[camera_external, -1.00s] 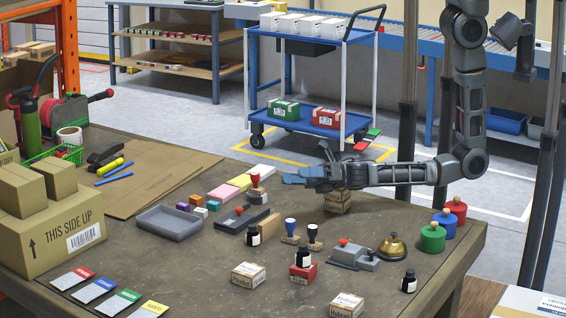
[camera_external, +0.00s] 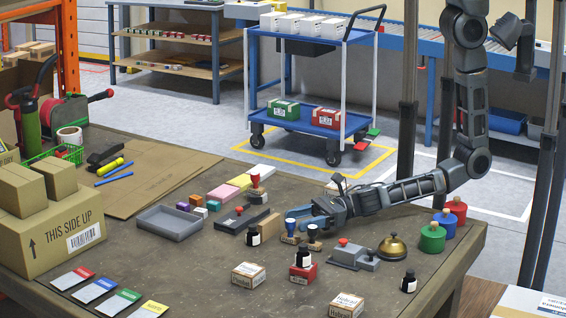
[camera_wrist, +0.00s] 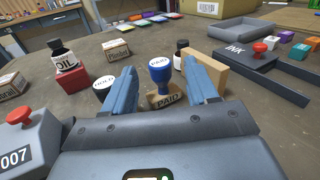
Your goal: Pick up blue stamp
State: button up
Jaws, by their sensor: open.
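The blue stamp (camera_wrist: 160,75) has a blue handle with a white label on top and a wooden base marked PAID. In the wrist view it stands upright between the two fingers of my gripper (camera_wrist: 163,88). The blue stamp also shows in the external view (camera_external: 290,228), close to the blue fingertips of my gripper (camera_external: 303,213). The fingers are apart, and I cannot tell whether either touches the stamp. A black-handled stamp (camera_wrist: 103,84) marked HOLD stands just left of the left finger, partly hidden by it.
A wooden block (camera_wrist: 207,75) and a dark bottle (camera_wrist: 180,52) stand just beyond the right finger. An ink pad (camera_wrist: 247,62) with a red knob lies to the right. A bottle (camera_wrist: 62,55) on a red box (camera_wrist: 70,82) and small cartons are at left.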

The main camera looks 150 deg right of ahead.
aim_at(291, 220)
jog(key=x, duration=0.3)
jog(key=shift+w+d, duration=0.1)
jog(key=shift+w, duration=0.05)
jog(key=c, duration=1)
